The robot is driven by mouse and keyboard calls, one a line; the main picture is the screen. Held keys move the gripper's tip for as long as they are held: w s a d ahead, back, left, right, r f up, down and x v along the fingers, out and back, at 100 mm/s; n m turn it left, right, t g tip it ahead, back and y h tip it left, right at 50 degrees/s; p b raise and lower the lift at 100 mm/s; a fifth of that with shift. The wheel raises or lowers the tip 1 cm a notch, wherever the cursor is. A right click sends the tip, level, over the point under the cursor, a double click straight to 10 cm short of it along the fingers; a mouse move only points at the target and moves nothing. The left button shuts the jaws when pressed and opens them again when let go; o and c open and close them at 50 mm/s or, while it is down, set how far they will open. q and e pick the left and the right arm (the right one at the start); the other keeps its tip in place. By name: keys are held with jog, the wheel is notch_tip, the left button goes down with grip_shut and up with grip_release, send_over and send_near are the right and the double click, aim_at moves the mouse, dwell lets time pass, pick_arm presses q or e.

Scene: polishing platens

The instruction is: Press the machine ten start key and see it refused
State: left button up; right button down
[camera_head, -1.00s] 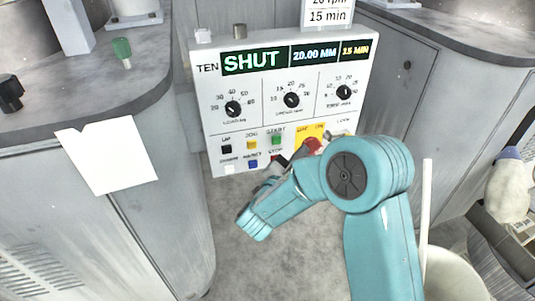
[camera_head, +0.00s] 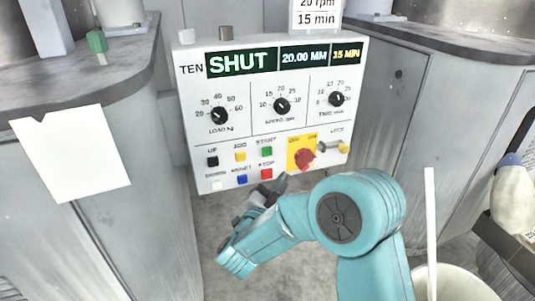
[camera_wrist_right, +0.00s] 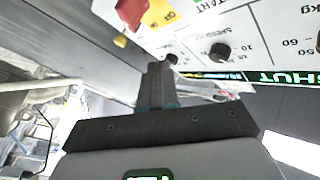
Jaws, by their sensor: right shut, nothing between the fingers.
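The machine ten panel (camera_head: 225,135) is white, and its display (camera_head: 242,62) reads SHUT, 20.00 MM and 15 MIN. The green START key (camera_head: 266,151) is above the red STOP key (camera_head: 266,174). To their right, a red knob (camera_head: 305,157) sits on a yellow plate. My right gripper (camera_head: 280,182) is shut and empty, its tip just below and right of the STOP key in the head view; contact cannot be told. In the right wrist view the closed fingers (camera_wrist_right: 155,78) point at the panel, seen upside down, with the START key out of frame. My left gripper is not in view.
Three dials sit above the keys, including the middle one (camera_head: 282,105). A grey counter (camera_head: 75,75) with a green-topped item (camera_head: 97,42) is at left. A white sheet (camera_head: 72,152) hangs on its front. A pale bin (camera_head: 455,283) is at lower right.

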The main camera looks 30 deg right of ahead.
aim_at(267, 151)
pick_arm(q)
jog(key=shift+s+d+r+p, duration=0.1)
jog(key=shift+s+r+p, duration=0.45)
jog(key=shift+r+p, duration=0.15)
pick_arm(e)
jog(key=shift+w+d, duration=0.35)
jog(key=shift+w, duration=1.05)
jog(key=shift+w+d, duration=0.35)
jog(key=shift+w, duration=1.1)
jog(key=shift+w+d, duration=0.35)
jog(key=shift+w, duration=1.05)
jog(key=shift+w, duration=0.1)
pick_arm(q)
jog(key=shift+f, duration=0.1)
pick_arm(e)
jog(key=shift+w+d, duration=0.1)
jog(key=shift+w, duration=0.2)
jog(key=shift+w+d, duration=0.1)
jog(key=shift+w, duration=0.3)
pick_arm(q)
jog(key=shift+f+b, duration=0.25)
jog(key=shift+b, duration=0.2)
pick_arm(e)
jog(key=shift+s+a, duration=0.2)
jog(key=shift+s, duration=0.6)
jog(key=shift+s, duration=0.1)
